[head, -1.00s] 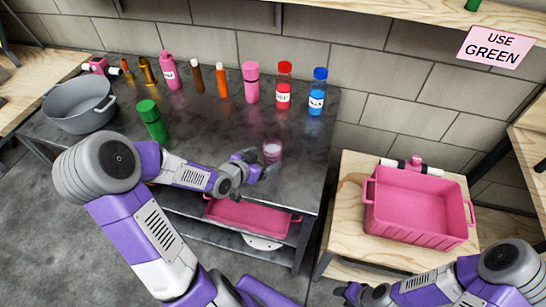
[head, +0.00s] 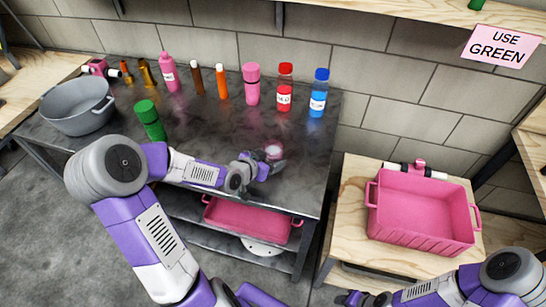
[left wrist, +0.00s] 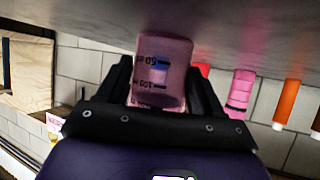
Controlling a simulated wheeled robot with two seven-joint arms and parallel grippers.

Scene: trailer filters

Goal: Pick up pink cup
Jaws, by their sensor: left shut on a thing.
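The pink cup (head: 274,151) is a small translucent beaker near the right front of the dark table. In the left wrist view the cup (left wrist: 160,72) shows graduation marks and sits between the two black fingers. My left gripper (head: 262,168) is shut on the cup; in the head view the fingers hide its lower part. In the wrist view the gripper (left wrist: 158,88) has one finger on each side of the cup. I cannot tell whether the cup still touches the table. My right gripper (head: 352,299) is at the bottom edge, away from the cup, its fingers too small to read.
A grey tub (head: 80,112) is at left. A pink crate (head: 420,211) stands on the wooden table at right.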

